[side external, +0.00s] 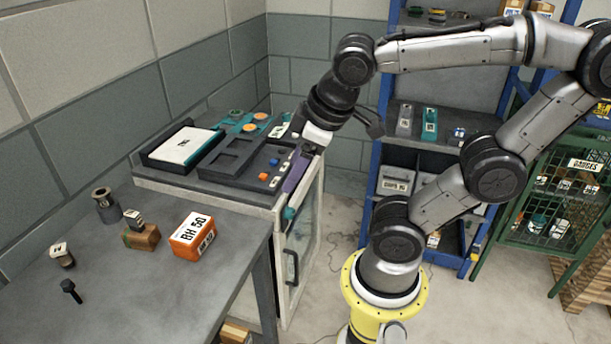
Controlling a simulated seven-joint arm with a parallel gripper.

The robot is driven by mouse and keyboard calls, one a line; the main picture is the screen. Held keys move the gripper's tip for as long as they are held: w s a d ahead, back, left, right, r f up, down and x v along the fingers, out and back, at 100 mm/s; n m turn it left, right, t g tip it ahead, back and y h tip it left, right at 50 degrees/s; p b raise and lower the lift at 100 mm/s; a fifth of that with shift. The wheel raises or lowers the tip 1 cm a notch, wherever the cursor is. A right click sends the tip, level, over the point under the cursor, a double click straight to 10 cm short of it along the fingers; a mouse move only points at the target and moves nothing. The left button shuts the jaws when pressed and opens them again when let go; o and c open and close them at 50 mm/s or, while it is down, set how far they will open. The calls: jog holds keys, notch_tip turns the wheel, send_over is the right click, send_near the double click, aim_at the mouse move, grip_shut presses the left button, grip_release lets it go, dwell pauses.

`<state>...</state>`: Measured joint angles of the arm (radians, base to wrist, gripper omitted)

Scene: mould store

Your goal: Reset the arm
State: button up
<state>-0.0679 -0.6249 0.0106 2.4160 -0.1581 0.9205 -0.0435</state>
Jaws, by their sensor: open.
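My arm reaches from the yellow base on the right up and over to the left. My gripper (290,212) points down at the right edge of the low cabinet, seen edge-on with a purple body and a teal tip. It is open, and nothing shows held in it. The gap between its fingers is hard to make out at this angle.
The cabinet (160,184) bears a dark tray (226,157), a white plate (184,146) and small coloured parts. A blue shelf (376,160) and green cage (565,190) stand behind.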

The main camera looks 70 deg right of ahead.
jog(key=shift+s+a+f+m+t+y, duration=0.2)
jog(key=shift+s+a+m+y, duration=0.1)
jog(key=shift+s+a+m, duration=0.25)
jog(key=shift+s+a+f+m+t+y, duration=0.25)
jog(key=shift+s+m, duration=0.2)
jog(key=shift+s, duration=0.3)
dwell(0.4)
